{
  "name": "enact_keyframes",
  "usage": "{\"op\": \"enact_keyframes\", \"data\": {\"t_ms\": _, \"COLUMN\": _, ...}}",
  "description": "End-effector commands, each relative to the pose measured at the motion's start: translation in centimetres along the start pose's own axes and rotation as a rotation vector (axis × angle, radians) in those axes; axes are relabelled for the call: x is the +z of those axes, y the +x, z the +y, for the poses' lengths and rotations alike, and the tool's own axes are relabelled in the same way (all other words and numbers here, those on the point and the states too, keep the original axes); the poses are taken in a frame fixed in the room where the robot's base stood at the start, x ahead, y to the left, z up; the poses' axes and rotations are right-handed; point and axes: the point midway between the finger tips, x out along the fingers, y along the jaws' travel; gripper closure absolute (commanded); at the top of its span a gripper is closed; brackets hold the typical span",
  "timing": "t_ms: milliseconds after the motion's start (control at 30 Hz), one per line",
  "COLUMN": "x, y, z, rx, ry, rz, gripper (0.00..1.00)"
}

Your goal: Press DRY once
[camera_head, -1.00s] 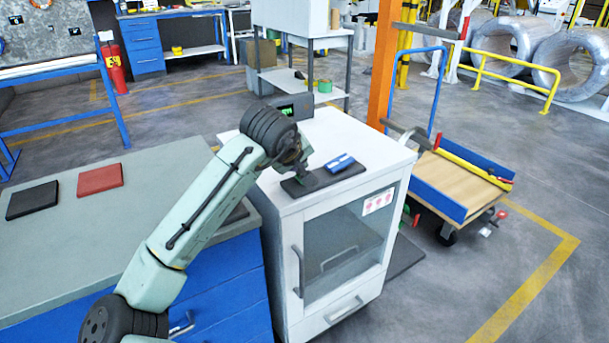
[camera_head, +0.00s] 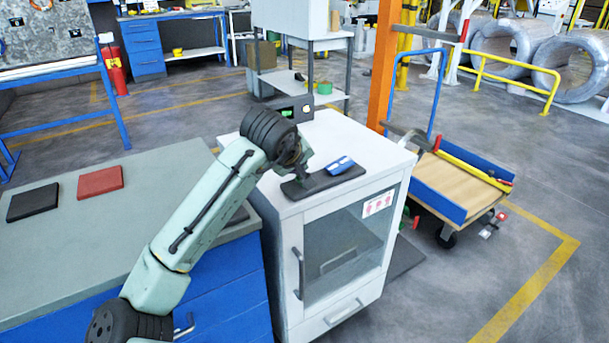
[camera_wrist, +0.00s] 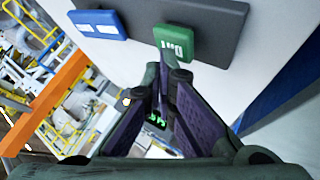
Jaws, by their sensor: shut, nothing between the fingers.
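A dark button panel (camera_head: 322,181) lies on top of the white cabinet (camera_head: 300,240). It carries a blue button (camera_head: 340,165) and a green button (camera_wrist: 174,42); the blue one also shows in the wrist view (camera_wrist: 98,23). Both have white labels that I cannot read, so I cannot tell which is DRY. My gripper (camera_wrist: 164,66) is shut and empty, its fingertips at the near edge of the green button. I cannot tell whether they touch it. In the head view my gripper (camera_head: 302,180) points down over the panel and hides the green button.
A small dark display unit (camera_head: 298,108) stands at the cabinet's back edge, partly behind my arm. The grey worktop (camera_head: 140,230) at left holds a black block (camera_head: 33,202) and a red block (camera_head: 100,181). A flat cart (camera_head: 455,185) stands to the right.

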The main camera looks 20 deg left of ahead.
Motion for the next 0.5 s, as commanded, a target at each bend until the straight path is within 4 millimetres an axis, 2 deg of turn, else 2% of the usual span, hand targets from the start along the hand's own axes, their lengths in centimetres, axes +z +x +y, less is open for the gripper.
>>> {"op": "enact_keyframes", "data": {"t_ms": 167, "x": -0.65, "y": -0.89, "z": 0.68, "rx": 0.002, "ry": -0.001, "rz": -0.001, "gripper": 1.0}}
{"op": "enact_keyframes", "data": {"t_ms": 500, "x": -0.7, "y": -0.92, "z": 0.65, "rx": 0.0, "ry": -0.001, "rz": 0.001, "gripper": 1.0}}
